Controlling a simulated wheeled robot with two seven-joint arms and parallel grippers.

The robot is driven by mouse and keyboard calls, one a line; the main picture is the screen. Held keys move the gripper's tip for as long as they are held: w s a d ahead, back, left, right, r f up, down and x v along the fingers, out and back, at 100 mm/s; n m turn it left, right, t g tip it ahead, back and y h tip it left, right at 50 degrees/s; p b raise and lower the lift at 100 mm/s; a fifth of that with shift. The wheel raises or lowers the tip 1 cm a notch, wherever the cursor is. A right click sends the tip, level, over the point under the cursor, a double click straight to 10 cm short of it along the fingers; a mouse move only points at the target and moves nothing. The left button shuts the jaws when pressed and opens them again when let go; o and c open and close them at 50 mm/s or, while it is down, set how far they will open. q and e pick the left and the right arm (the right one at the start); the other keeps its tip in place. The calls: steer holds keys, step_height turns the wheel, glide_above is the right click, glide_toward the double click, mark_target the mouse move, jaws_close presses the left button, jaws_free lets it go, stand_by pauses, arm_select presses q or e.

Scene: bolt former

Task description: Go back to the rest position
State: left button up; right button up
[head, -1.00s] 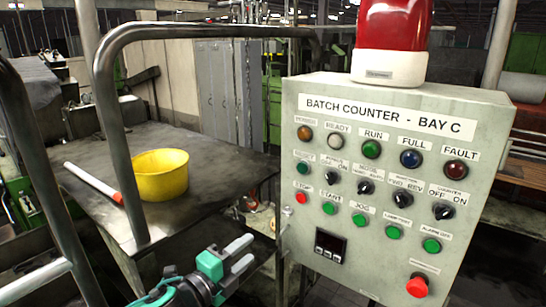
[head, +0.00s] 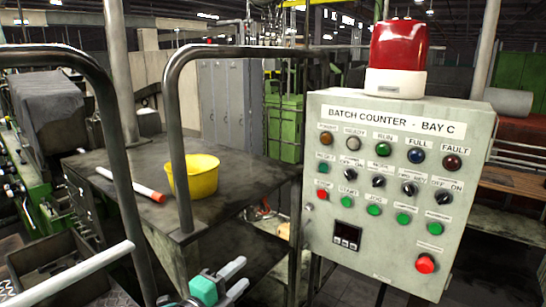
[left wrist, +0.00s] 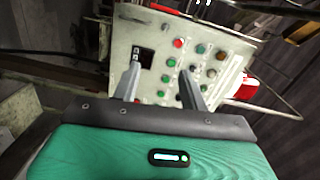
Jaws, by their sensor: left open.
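My left gripper (head: 232,278) is at the bottom of the head view, below and to the left of the grey control box (head: 400,255). It is open and empty. In the left wrist view its two fingers (left wrist: 158,85) stand apart, with the control box (left wrist: 118,60) beyond them. From that view I cannot tell the exact gap to the box, and no contact shows. The box carries the label BATCH COUNTER - BAY C (head: 394,118), several lamps, switches and buttons, a small display (head: 346,236) and a red mushroom button (head: 425,263). My right gripper is not in view.
A red beacon (head: 398,45) tops the box. A dark table (head: 125,165) at the left holds a yellow bowl (head: 195,177) and a white tube with an orange end (head: 130,184). Metal rails (head: 178,130) stand in front of it. Green machinery (head: 284,125) is behind.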

arm_select(q)
steer(key=s+a+f+n+g+y, duration=0.2)
steer(key=s+a+f+n+y, duration=0.2)
steer(key=s+f+n, duration=0.35)
steer(key=s+a+f+n+g+y, duration=0.3)
steer(key=s+a+f+n+y, duration=0.15)
steer(key=f+n, duration=0.45)
steer(key=s+a+f+n+g+y, duration=0.1)
steer(key=s+a+f+n+g, duration=0.3)
steer(key=s, duration=0.5)
steer(key=s+a+f+n+g, duration=0.2)
steer(key=s+a+f, duration=0.1)
steer(key=s+f, duration=0.45)
step_height(320, 180, down, 36)
steer(key=r+g+b, duration=0.1)
steer(key=g+b, duration=0.1)
steer(key=b, duration=0.5)
steer(key=s+a+f+b, duration=0.1)
steer(key=s+f+b, duration=0.1)
steer(key=s+f, duration=0.8)
steer(key=s+a+f+m+b, duration=0.1)
steer(key=s+f+b, duration=0.2)
steer(key=s+f, duration=0.7)
step_height(320, 180, down, 7)
steer(key=shift+a+r+g, duration=0.1)
steer(key=shift+a+g, duration=0.3)
